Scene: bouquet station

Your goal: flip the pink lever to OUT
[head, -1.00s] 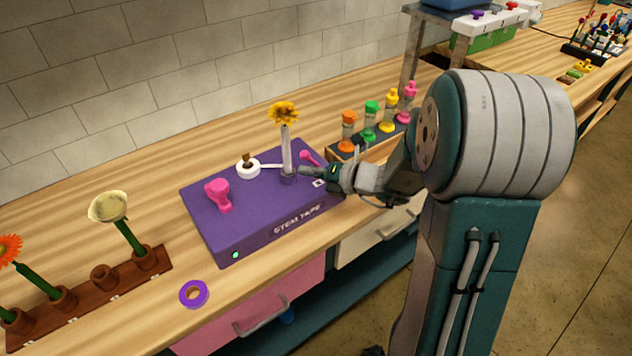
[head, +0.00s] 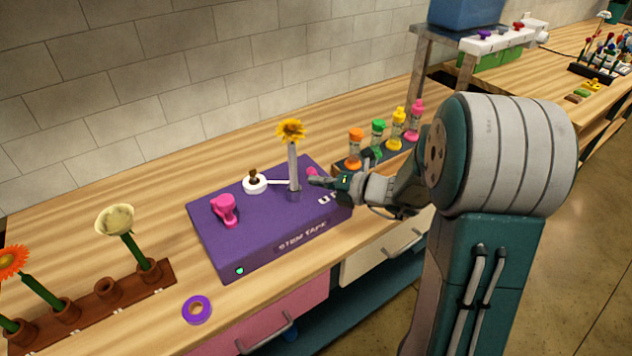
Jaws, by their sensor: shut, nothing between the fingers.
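A purple stem tape box (head: 245,240) stands on the wooden counter. The pink lever (head: 312,172) is at its far right corner; only a small part shows, and my gripper hides the rest. A partly covered white label (head: 325,200) is on the box's top near it. My gripper (head: 317,181) is shut and empty, its tips at or right beside the lever; I cannot tell whether they touch. A larger pink handle (head: 228,210) stands on the left of the box. A yellow flower (head: 291,130) on a pale stem stands upright in the box, just left of my gripper.
A white tape roll (head: 255,184) sits on the box. A rack of capped tubes (head: 377,140) stands close behind my gripper. A purple ring (head: 197,310) and a brown flower rack (head: 107,290) are at the left. The counter behind the box is clear.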

